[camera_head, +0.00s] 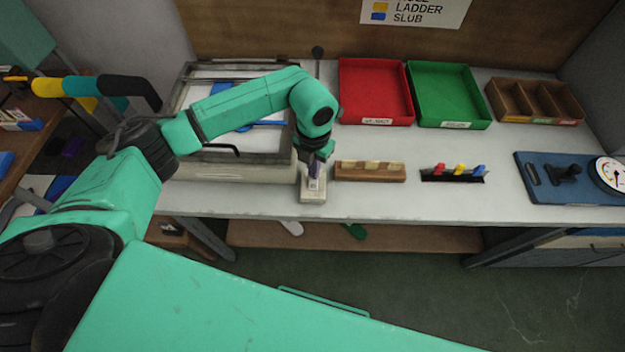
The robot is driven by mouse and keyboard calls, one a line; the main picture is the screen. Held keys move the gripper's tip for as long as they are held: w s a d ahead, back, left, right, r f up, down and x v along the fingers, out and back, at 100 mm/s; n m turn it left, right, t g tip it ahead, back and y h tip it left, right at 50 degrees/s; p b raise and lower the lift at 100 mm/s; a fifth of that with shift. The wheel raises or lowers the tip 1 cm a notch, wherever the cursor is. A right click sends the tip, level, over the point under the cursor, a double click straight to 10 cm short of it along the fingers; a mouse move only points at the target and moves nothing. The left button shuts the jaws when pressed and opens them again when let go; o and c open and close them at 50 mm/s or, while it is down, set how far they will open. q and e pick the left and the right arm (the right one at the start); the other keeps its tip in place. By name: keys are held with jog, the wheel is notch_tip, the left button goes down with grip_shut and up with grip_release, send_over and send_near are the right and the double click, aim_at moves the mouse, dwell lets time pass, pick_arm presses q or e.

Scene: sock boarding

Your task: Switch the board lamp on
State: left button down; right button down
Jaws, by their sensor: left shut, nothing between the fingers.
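A small pale box (313,197), which looks like a switch box, sits near the front edge of the table. My left gripper (315,172) points down at the top of this box, its fingers shut and empty. The fingertips cover part of the box's top, and I cannot tell whether they touch it or how any switch is set. Behind my left arm lies a grey-framed board (222,157) with a pale front. I cannot tell whether any lamp is lit. My right gripper is not in view.
A wooden block with slots (370,174) stands close right of the box. A rack with coloured clips (453,175) and a blue board with a dial (563,190) lie further right. Red (376,118) and green (450,122) trays and a brown divided box (535,118) stand behind.

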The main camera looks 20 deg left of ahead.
pick_arm(q)
jog(key=shift+f+b, duration=0.35)
jog(key=shift+f, duration=0.15)
jog(key=shift+r, duration=0.1)
jog(key=shift+r+p, duration=2.25)
jog(key=shift+r, duration=1.25)
jog(key=shift+f, duration=0.1)
